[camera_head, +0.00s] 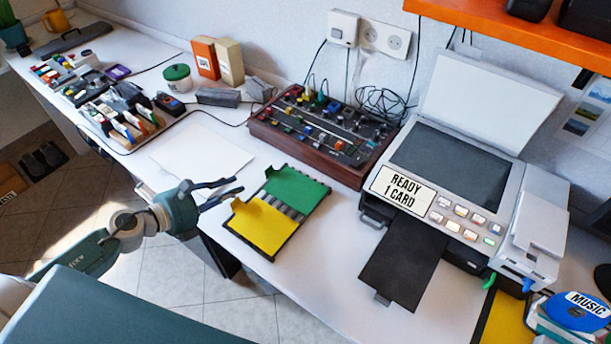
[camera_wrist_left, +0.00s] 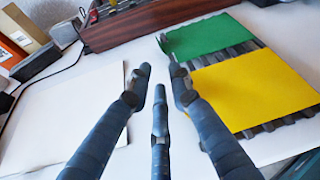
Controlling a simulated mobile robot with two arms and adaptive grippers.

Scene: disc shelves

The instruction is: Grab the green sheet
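The green sheet (camera_head: 297,189) lies in the back part of a dark ribbed holder (camera_head: 283,209), with a yellow sheet (camera_head: 262,228) in the front part. In the left wrist view the green sheet (camera_wrist_left: 205,36) is at the upper right, behind the yellow sheet (camera_wrist_left: 255,88). My left gripper (camera_head: 238,190) is open and empty, its fingers pointing toward the holder from the left. In the left wrist view its fingers (camera_wrist_left: 155,72) are spread, with the right finger close to the green sheet's left edge. I cannot tell if they touch. My right gripper is not in view.
A white paper (camera_head: 203,160) lies left of the holder. A control box (camera_head: 322,135) with knobs stands behind it. A printer (camera_head: 460,170) marked "READY 1 CARD" stands to the right, its black tray (camera_head: 403,262) reaching forward. The desk's front edge runs close to the holder.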

